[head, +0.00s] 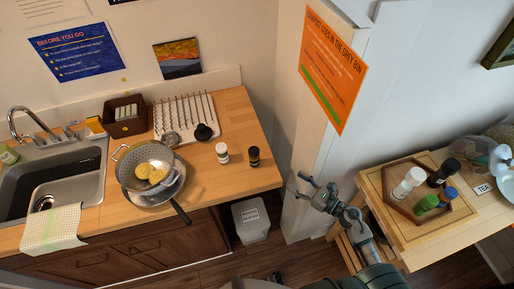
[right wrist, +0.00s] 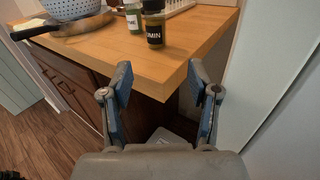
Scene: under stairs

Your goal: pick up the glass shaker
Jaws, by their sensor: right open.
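Two small jars stand upright near the right end of the wooden counter: a white-capped jar (head: 222,153) and a black-capped jar (head: 254,156). In the right wrist view the white-capped jar (right wrist: 133,17) has green contents, and the dark jar (right wrist: 154,24) has a label that seems to read "CUMIN". I cannot tell which thing is the glass shaker; a white-topped shaker (head: 408,183) also stands on the right-hand wooden tray. My right gripper (head: 297,184) is open and empty, off the counter's front right corner, apart from the jars. It also shows in the right wrist view (right wrist: 160,80).
A colander (head: 146,152) sits on a pan whose black handle points towards the counter's front. A drying rack (head: 178,128) stands behind. The wooden tray (head: 380,190) holds several bottles. A grey bin (head: 250,222) stands below the counter's end. A white wall post (head: 306,130) separates counter and side table.

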